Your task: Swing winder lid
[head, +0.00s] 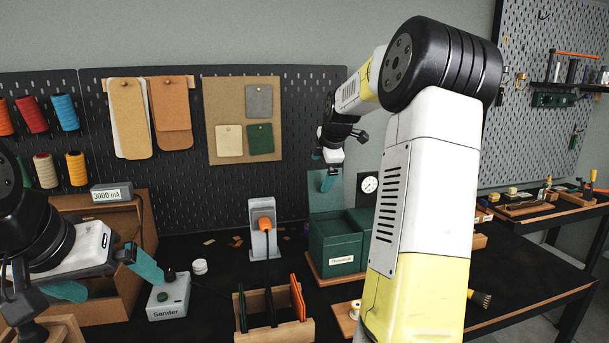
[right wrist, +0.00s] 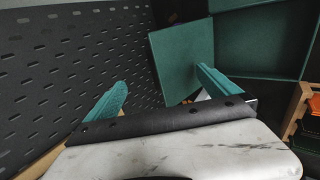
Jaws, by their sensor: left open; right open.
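A dark green box (head: 335,243) with a label on its front stands at the middle of the bench, to the left of my right arm's links. A flat green lid (head: 325,196) stands upright at the back left of the box. My right gripper (head: 328,178) is at the lid's upper edge. In the right wrist view the gripper (right wrist: 160,84) is open, with the lid (right wrist: 182,58) beyond and between its teal fingers. I cannot tell whether a finger touches it. My left gripper (head: 112,284) is open and empty at the lower left, near the Sander box (head: 168,301).
A grey stand with an orange part (head: 263,238) stands left of the green box. A wooden rack (head: 272,325) with upright dark and orange pieces is in front. A black pegboard (head: 180,200) closes off the back. My right arm hides part of the bench.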

